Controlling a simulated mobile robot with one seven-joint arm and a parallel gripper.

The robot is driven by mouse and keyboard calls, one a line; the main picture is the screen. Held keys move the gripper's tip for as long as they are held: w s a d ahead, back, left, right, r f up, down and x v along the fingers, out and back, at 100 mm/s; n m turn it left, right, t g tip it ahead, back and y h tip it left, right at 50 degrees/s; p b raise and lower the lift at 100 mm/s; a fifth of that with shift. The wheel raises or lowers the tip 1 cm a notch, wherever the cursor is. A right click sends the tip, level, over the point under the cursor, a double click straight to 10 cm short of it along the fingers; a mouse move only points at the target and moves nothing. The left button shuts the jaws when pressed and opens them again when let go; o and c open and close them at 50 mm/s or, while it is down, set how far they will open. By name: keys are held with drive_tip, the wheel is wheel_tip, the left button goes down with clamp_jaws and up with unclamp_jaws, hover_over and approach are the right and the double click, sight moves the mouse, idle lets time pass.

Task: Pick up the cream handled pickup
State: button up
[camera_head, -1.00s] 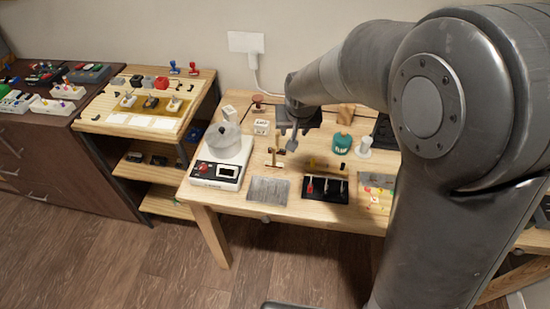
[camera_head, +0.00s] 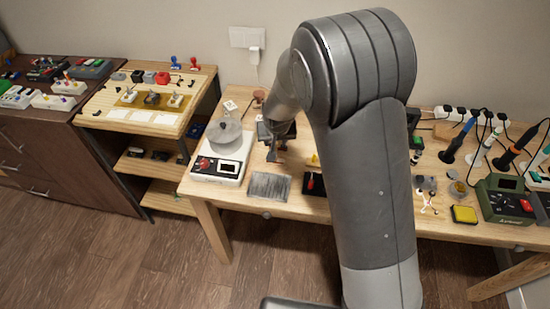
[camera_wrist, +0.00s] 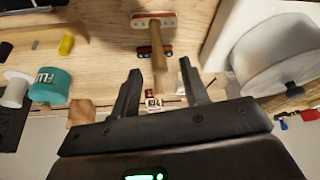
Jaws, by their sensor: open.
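My gripper (camera_wrist: 160,66) is open and empty above the workbench, pointing down; in the head view (camera_head: 273,152) it is over the bench's left half. In the wrist view, a tan-handled piece (camera_wrist: 158,57) with a red-and-cream bar (camera_wrist: 153,20) shows between and beyond the fingers, apart from them. A small dark-and-red block (camera_wrist: 145,51) is beside its handle. In the head view, small pickups with upright handles stand on a yellow mat (camera_head: 140,103) on the left shelf; a pale-handled one (camera_head: 176,99) is at its right. I cannot tell which is the cream handled pickup.
A grey plate (camera_head: 268,187) lies in front. In the wrist view, a teal container (camera_wrist: 49,86) and a white spool (camera_wrist: 14,90) stand left. My arm hides mid-bench.

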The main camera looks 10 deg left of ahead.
drive_tip(key=shift+s+x, duration=0.2)
drive_tip(key=shift+x, duration=2)
drive_tip(key=shift+c, duration=0.5)
clamp_jaws()
